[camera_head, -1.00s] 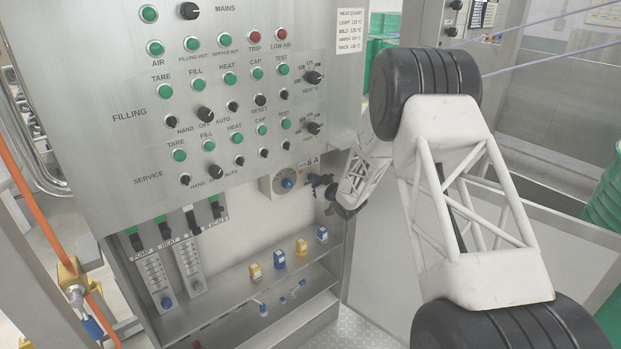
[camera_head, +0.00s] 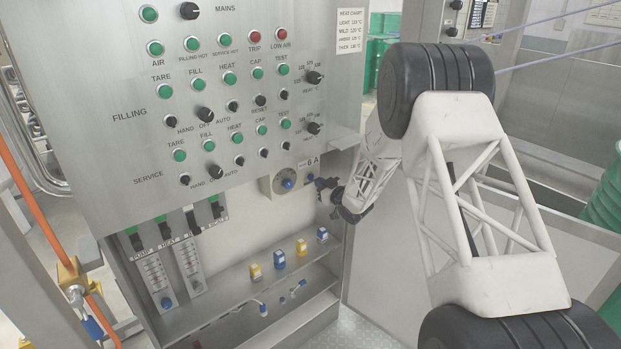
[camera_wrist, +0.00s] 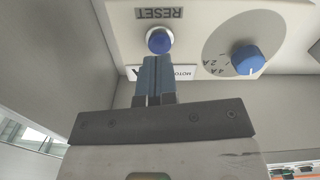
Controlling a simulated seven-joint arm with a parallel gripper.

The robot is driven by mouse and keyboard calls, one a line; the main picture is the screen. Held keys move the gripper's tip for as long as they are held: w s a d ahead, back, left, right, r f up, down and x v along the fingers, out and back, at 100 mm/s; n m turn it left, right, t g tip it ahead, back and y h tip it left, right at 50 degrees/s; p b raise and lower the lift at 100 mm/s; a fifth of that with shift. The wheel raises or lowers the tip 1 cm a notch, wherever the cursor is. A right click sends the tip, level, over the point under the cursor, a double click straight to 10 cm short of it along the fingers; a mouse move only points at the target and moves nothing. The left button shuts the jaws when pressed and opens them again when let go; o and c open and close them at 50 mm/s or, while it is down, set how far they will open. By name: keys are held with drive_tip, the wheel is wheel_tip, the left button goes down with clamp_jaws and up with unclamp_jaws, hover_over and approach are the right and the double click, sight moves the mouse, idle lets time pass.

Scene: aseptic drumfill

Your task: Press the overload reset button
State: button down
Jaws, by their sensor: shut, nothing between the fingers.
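The overload unit (camera_head: 268,186) is a pale box with a blue dial knob (camera_head: 287,183), under the button panel. In the wrist view its round blue reset button (camera_wrist: 159,41) sits in a light collar, with the word RESET upside down above it. The blue dial knob (camera_wrist: 248,59) is to its right. My gripper (camera_wrist: 156,61) is shut and empty, its blue-grey fingertips pointing at the button and just below it in the picture. I cannot tell whether they touch it. In the head view my gripper (camera_head: 320,183) is small, at the unit's right side.
The steel panel (camera_head: 130,75) above carries green and red lamps and black knobs. Below the unit, a shelf (camera_head: 225,285) holds several small blue and yellow blocks. Two gauges (camera_head: 154,285) hang at the left. A steel side wall is close to the right of the unit.

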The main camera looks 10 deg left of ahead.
drive_tip(key=shift+v, duration=0.9)
drive_tip(key=shift+r, duration=0.1)
drive_tip(key=s+d+r+m+g+h, duration=0.2)
drive_tip(key=s+d+r+m+h, duration=0.7)
drive_tip(key=s+d+r, duration=1.2)
drive_tip(key=s+d+r+m+g+h, duration=0.1)
drive_tip(key=s+g, duration=0.3)
drive_tip(key=s, duration=1.7)
drive_tip(key=s+d+r+m+g+h, duration=0.1)
drive_tip(key=s+d+g+h, duration=0.2)
drive_tip(key=s, duration=1.9)
drive_tip(key=shift+r+g, duration=0.2)
drive_tip(key=shift+g, duration=0.4)
drive_tip(key=shift+w, duration=0.1)
